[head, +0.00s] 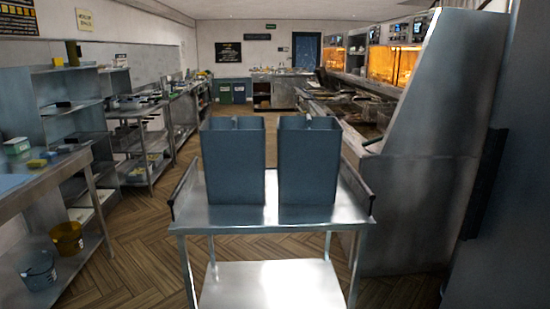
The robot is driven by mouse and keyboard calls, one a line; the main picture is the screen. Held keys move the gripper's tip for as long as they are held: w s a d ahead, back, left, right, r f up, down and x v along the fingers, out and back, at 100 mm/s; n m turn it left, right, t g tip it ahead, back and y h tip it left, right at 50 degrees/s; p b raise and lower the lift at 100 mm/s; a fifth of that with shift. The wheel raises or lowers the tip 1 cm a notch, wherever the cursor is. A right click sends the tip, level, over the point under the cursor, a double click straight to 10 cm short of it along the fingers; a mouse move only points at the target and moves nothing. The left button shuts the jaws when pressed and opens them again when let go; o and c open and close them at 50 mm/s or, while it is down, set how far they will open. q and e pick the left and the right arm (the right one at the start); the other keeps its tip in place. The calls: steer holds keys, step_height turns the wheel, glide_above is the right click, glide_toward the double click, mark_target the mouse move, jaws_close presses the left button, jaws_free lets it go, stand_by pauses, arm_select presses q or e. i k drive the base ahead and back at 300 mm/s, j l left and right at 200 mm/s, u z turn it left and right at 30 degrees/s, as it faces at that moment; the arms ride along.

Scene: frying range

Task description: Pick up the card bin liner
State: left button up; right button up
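Two tall, open-topped, blue-grey box-shaped containers stand upright side by side on a steel trolley (315,217): a left one (233,165) and a right one (308,165). Each seems to have a divider or fold at its top; their insides are hidden. I cannot tell whether either one is the card bin liner. Neither of my grippers shows in the head view.
The trolley has dark side handles and a lower shelf (272,285). Steel shelving (75,125) and a bench with buckets (67,238) below line the left. A steel fryer unit (420,170) stands close on the right. Wood floor runs clear between, toward far bins (225,93).

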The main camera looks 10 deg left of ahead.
mark_target(309, 148)
steer(key=i+l+z, duration=0.15)
steer(key=i+z, duration=0.2)
steer(key=i, duration=0.45)
steer(key=i+j+z, duration=0.1)
steer(key=i+z, duration=0.3)
steer(key=i, duration=0.4)
